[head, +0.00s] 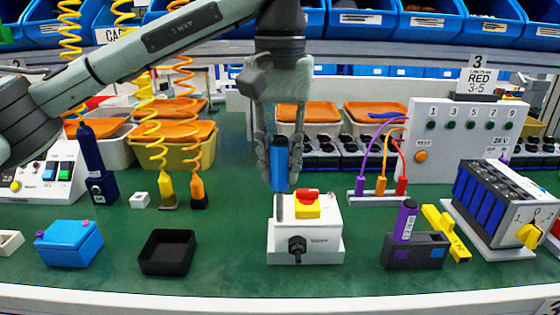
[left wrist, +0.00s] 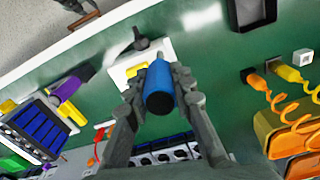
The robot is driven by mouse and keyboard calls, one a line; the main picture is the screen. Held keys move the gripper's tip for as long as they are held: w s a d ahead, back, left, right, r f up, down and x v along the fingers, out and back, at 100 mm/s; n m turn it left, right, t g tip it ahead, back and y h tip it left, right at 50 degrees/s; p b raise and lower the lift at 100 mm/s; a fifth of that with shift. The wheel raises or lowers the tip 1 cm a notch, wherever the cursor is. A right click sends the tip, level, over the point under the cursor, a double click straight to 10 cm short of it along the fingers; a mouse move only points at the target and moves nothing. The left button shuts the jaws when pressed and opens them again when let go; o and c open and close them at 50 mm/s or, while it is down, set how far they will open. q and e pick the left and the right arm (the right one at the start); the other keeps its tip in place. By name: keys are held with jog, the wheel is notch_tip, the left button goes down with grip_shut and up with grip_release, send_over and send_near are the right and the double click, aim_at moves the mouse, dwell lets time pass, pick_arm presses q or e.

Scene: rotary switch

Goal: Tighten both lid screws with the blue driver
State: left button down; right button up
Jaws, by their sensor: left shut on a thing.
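My left gripper (head: 279,172) points straight down and is shut on the blue driver (head: 280,158), which hangs upright above a white switch box (head: 320,235). In the left wrist view the blue driver (left wrist: 159,92) sits between the fingers of my left gripper (left wrist: 160,80), seen from its end. A grey shaft (head: 280,207) shows below the driver at the lid's left side; I cannot tell whether it touches a screw. The box has a yellow plate with a red switch (head: 307,195) on top and a black knob (head: 297,246) in front. The lid screws are too small or hidden. My right gripper is not in view.
A black tray (head: 167,253) and a blue box (head: 68,243) stand to the left. To the right are a dark holder with a purple cylinder (head: 405,220), yellow parts (head: 445,230) and a module with a yellow knob (head: 500,205). The green mat around the box is clear.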

aim_at(280, 140)
pick_arm(q)
jog(key=shift+m, duration=0.9)
jog(key=shift+r, duration=3)
